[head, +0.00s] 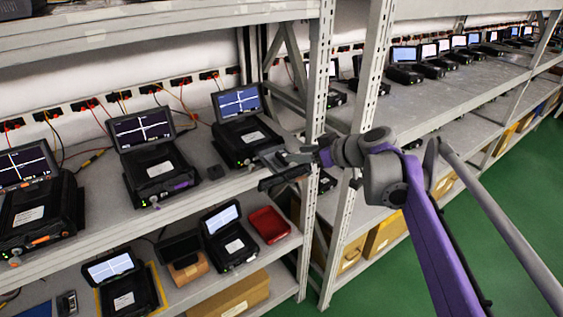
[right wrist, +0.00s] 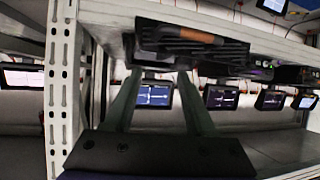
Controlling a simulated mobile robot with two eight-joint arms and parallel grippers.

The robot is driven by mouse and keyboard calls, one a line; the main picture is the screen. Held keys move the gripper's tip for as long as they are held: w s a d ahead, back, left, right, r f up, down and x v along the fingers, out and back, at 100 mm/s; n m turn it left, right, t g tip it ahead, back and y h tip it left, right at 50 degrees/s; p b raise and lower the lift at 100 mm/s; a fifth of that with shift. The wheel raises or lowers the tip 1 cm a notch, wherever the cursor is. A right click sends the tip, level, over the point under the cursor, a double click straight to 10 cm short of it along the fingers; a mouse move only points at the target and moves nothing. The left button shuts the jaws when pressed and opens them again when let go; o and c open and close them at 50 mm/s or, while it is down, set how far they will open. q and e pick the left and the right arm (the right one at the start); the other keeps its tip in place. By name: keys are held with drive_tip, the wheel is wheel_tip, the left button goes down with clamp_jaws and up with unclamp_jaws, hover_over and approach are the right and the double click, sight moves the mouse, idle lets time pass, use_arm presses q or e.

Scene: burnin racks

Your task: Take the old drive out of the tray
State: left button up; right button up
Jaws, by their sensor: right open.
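My right gripper (head: 275,170) is open in front of the nearest black tester (head: 245,138) on the middle shelf, whose screen is lit. In the right wrist view its two fingers (right wrist: 158,105) stand apart with nothing between them. That view appears upside down. Beyond the fingertips, at its top, is a black slotted unit (right wrist: 200,55) with an orange-brown strip (right wrist: 190,35). I cannot tell whether this strip is the old drive or part of the tray. No drive is clearly visible in the head view, where the gripper covers part of the tester's front right. My left gripper is not in view.
A perforated rack post (head: 318,90) stands close right of the gripper. More testers (head: 155,165) line the shelf to the left. Green floor lies at the right.

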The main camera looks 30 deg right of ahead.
sight(282, 156)
drive_tip(key=shift+x, duration=3.15)
drive_tip(key=shift+s+a+f, duration=0.15)
drive_tip(key=shift+s, duration=0.1)
clamp_jaws()
